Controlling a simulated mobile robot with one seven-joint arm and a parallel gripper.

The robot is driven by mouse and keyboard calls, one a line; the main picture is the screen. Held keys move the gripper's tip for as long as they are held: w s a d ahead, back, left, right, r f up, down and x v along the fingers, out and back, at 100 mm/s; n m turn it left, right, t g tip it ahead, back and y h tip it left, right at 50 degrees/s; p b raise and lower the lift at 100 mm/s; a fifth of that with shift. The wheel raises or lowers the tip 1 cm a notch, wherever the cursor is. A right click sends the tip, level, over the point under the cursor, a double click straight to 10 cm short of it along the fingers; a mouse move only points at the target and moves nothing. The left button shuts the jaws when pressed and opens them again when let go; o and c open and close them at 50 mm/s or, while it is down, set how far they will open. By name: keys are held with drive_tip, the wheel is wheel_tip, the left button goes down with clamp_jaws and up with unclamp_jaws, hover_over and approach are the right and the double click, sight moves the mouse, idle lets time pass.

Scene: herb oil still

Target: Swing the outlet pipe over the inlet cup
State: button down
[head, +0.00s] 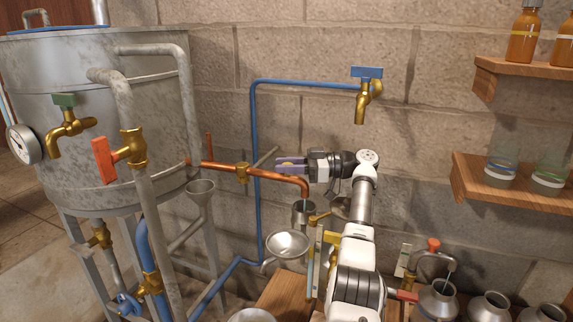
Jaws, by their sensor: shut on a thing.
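The copper outlet pipe (275,175) runs right from the still, through a brass collar (242,173), and bends down at its right end. Its mouth is above or close to a small metal cup (302,213), which looks like the inlet cup; I cannot tell whether they line up exactly. A thin grey bar (265,157) slants up from near the collar. My gripper (283,164), with purplish fingers, is just above the pipe at the bar's upper end. It is shut, apparently on this bar, though the contact is too small to see clearly.
The metal still (90,110) stands left, with brass taps and a grey funnel (201,187). A blue pipe (255,130) rises behind the copper pipe to a wall tap (364,95). A metal bowl (287,244) sits below. Shelves (510,190) and metal jars (437,302) are right.

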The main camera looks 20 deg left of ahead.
drive_tip(key=shift+w+d+r, duration=0.25)
drive_tip(key=shift+w+r, duration=0.1)
drive_tip(key=c, duration=1.3)
unclamp_jaws()
drive_tip(key=shift+w+f, duration=0.1)
drive_tip(key=shift+w, duration=0.05)
drive_tip(key=shift+c, duration=0.2)
drive_tip(key=shift+o, duration=1.1)
drive_tip(key=shift+w+f, duration=0.1)
drive_tip(key=shift+f, duration=0.1)
drive_tip(key=shift+s+a+f, duration=0.15)
drive_tip(key=shift+s, duration=0.05)
drive_tip(key=shift+m+t+y, duration=0.3)
drive_tip(key=shift+t, duration=0.1)
